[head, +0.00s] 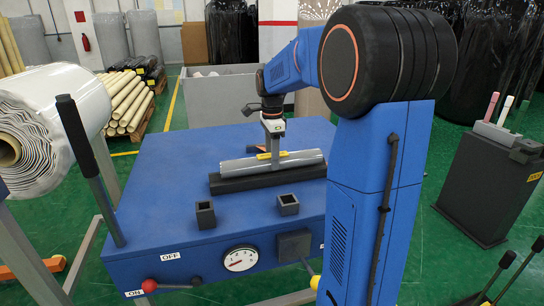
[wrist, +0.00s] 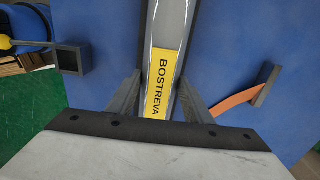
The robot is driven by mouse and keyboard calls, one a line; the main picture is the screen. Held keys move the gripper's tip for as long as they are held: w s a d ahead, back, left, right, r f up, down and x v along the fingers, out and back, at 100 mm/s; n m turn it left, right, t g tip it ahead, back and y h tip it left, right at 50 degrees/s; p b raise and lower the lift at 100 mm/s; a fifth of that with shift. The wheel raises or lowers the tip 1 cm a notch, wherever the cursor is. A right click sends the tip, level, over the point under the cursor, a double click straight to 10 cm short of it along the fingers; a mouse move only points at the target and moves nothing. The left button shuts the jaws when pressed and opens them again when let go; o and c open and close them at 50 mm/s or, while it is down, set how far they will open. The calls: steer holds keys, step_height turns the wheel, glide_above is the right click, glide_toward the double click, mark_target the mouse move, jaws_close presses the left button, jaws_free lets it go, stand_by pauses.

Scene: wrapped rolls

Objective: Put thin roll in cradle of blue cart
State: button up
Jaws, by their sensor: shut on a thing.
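The thin roll (head: 240,166) is grey and wrapped, with a yellow label. It lies lengthwise along the black cradle (head: 240,184) on top of the blue cart (head: 165,165). From this angle I cannot tell whether it fully rests there or sits slightly above. My gripper (head: 275,150) reaches down from above and is shut on the roll near its middle. In the wrist view the roll (wrist: 180,30) runs between my two fingers (wrist: 157,100), its yellow label reading BOSTREVA. The cradle is mostly hidden in the wrist view.
Two black square sockets (head: 205,215) (head: 288,205) stand on the cart's front part. A dark upright lever (head: 88,165) is at its left edge, with a dial (head: 240,259) on its front. A large white roll (head: 50,125) is at left. An orange strap (wrist: 248,101) lies right of the roll.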

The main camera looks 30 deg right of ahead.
steer(key=shift+f, duration=0.8)
steer(key=o, duration=1.6)
step_height(320, 180, up, 17)
steer(key=shift+r, duration=0.2)
